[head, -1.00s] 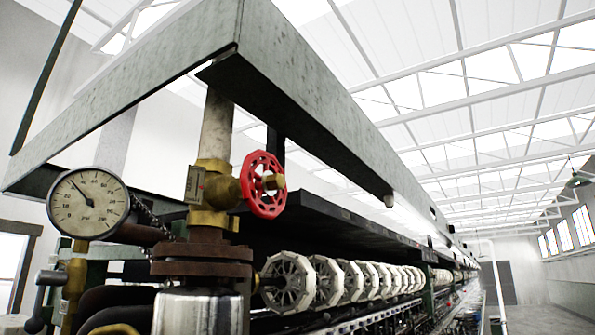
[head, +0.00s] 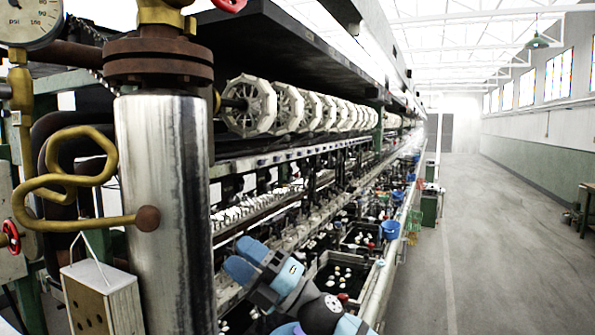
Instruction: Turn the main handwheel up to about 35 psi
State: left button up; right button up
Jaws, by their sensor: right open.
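The red main handwheel (head: 231,4) shows only as its lower rim at the top edge of the head view, right of the brass valve body (head: 163,12). The pressure gauge (head: 28,22), marked psi, is cut off at the top left, and its needle is out of sight. My right gripper (head: 242,258), with blue fingertips, is low in the middle of the view. It is open and empty, well below the handwheel and apart from it, in front of the basins. My left gripper is not in view.
A bare metal cylinder (head: 165,215) stands under a rusty flange (head: 158,62), with a curled brass pipe (head: 62,180) beside it. A smaller red wheel (head: 10,236) is at the left edge. A pale box (head: 103,297) hangs below. Clear floor (head: 480,230) lies at right.

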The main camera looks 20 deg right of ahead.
jog(key=s+a+r+n+g+h+b, duration=0.15)
jog(key=r+n+g, duration=0.25)
jog(key=r+n, duration=0.7)
jog(key=s+a+r+n+g+h, duration=0.1)
jog(key=s+r+n+g, duration=0.2)
jog(key=r+n+g, duration=0.75)
jog(key=s+d+r+t+h, duration=0.35)
jog(key=r+t, duration=0.35)
jog(key=r, duration=0.4)
jog(key=s+d+r+t+h, duration=0.2)
jog(key=s+d+r+t, duration=0.2)
jog(key=r+t, duration=0.5)
jog(key=w+a+r+g+p, duration=0.2)
jog(key=w+a, duration=0.2)
jog(key=w, duration=0.1)
jog(key=shift+a, duration=0.3)
jog(key=shift+c, duration=0.2)
